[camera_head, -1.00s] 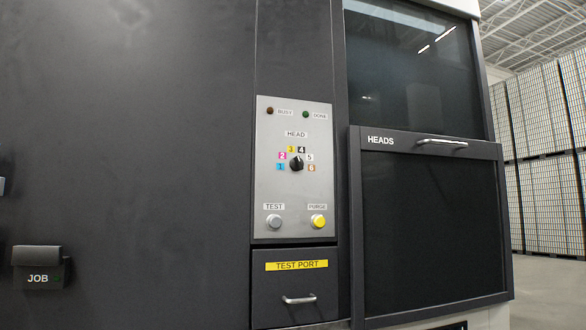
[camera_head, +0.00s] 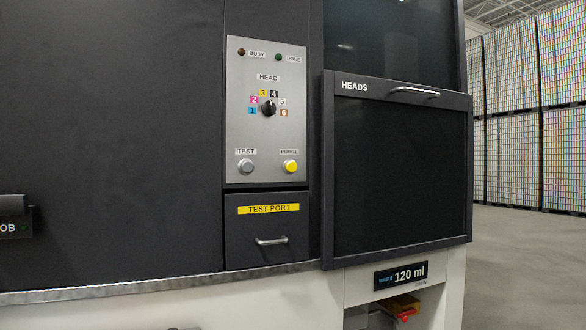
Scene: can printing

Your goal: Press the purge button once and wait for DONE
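The yellow purge button (camera_head: 290,166) sits at the lower right of the grey control panel (camera_head: 240,125), under its PURGE label. The BUSY lamp (camera_head: 241,52) and the green DONE lamp (camera_head: 279,57) are at the panel's top, and both look dark. The black HEAD knob (camera_head: 268,108) is in the panel's middle, ringed by numbered colour squares; which one it points to is hard to tell. The grey TEST button (camera_head: 246,167) is at the lower left. My gripper is not in view.
The test port drawer (camera_head: 267,241) with a metal handle is shut below the panel. The dark HEADS cover (camera_head: 400,170) is to the right. A waste display (camera_head: 400,275) reads 120 ml above an open bay. Stacked pallets (camera_head: 510,110) stand far right, with clear floor before them.

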